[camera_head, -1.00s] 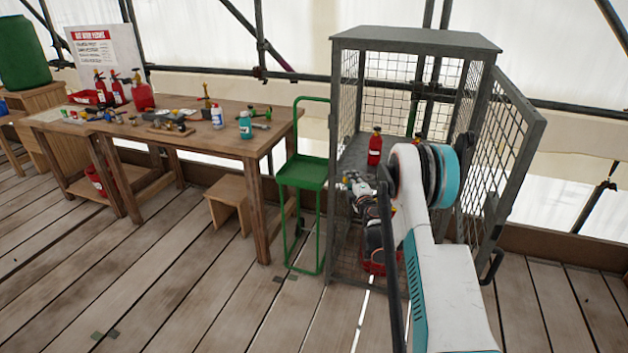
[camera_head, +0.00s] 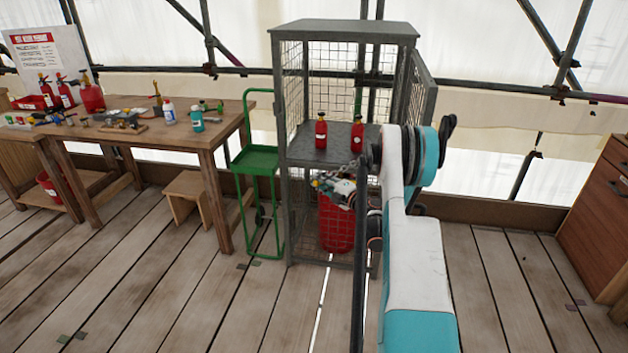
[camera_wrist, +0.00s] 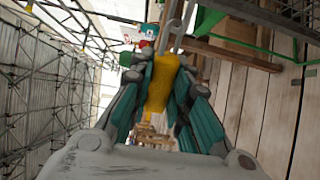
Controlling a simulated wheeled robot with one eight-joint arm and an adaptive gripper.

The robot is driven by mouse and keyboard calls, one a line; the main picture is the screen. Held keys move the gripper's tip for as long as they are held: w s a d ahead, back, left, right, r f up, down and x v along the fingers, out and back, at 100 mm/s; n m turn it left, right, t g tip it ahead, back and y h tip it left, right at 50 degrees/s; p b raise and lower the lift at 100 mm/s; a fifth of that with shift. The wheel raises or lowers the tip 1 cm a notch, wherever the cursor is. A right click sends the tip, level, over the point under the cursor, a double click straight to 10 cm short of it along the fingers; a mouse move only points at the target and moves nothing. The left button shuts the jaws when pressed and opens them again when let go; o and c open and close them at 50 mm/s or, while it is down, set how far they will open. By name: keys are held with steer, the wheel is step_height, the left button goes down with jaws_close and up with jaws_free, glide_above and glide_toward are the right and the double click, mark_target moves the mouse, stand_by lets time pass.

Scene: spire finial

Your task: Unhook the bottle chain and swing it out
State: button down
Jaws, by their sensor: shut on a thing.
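My gripper (camera_wrist: 163,65) is shut on a yellow piece (camera_wrist: 162,85) at the end of a grey metal chain (camera_wrist: 178,28). The chain links run up from it in the wrist view. In the head view the gripper (camera_head: 334,187) is at the front of the mesh cage, below shelf height. The chain (camera_head: 347,168) stretches from near it toward the cage's right side, partly hidden by my arm. A large red bottle (camera_head: 335,225) stands in the lower part of the cage, behind the gripper. Whether the chain's end is off its hook cannot be told.
The cage (camera_head: 345,28) has its mesh door (camera_head: 420,95) open at the right. Two small red bottles (camera_head: 321,131) (camera_head: 357,137) stand on its shelf. A green trolley (camera_head: 257,160) stands close on the left, beside a cluttered workbench (camera_head: 165,145). A wooden cabinet (camera_head: 597,220) is far right.

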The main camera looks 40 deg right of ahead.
stand_by(0.3)
steer(key=c, duration=1.5)
jaws_free()
